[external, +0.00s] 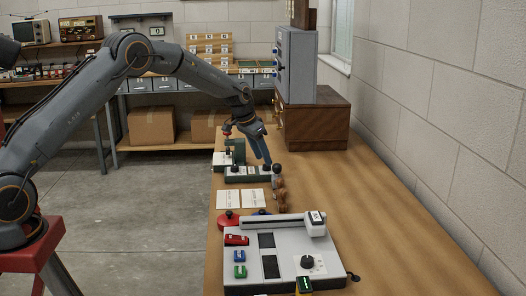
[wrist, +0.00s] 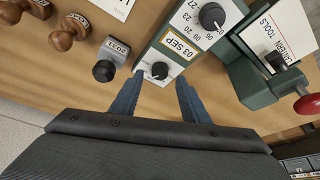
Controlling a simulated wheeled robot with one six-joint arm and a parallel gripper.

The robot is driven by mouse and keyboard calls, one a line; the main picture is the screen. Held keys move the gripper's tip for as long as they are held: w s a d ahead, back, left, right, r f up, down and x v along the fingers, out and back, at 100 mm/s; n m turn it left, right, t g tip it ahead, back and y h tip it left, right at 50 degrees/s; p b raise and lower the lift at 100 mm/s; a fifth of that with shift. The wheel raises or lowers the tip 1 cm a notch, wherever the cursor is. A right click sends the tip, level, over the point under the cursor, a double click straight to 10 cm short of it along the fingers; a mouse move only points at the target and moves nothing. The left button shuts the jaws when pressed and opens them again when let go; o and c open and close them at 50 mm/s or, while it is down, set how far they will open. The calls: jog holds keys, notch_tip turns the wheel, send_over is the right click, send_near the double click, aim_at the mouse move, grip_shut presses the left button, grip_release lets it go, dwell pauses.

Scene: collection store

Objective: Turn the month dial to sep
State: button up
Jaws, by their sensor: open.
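A grey-green date device (wrist: 192,50) with a white face lies below my gripper in the wrist view. In the external view the device (external: 246,175) is on the bench, under my gripper (external: 266,164).
A stamp marked 2031 (wrist: 117,50) and wooden-handled stamps (wrist: 62,40) stand left of the device in the wrist view. A green press (wrist: 250,84) with a red knob is close on the right.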

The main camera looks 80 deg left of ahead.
aim_at(264, 165)
jog(key=shift+x, duration=1.55)
jog(key=c, duration=1.1)
jog(key=shift+o, duration=0.2)
jog(key=shift+a+m+h, duration=0.1)
jog(key=shift+m+h, duration=0.3)
jog(key=shift+m, duration=0.8)
jog(key=o, duration=1.1)
jog(key=shift+c, duration=0.2)
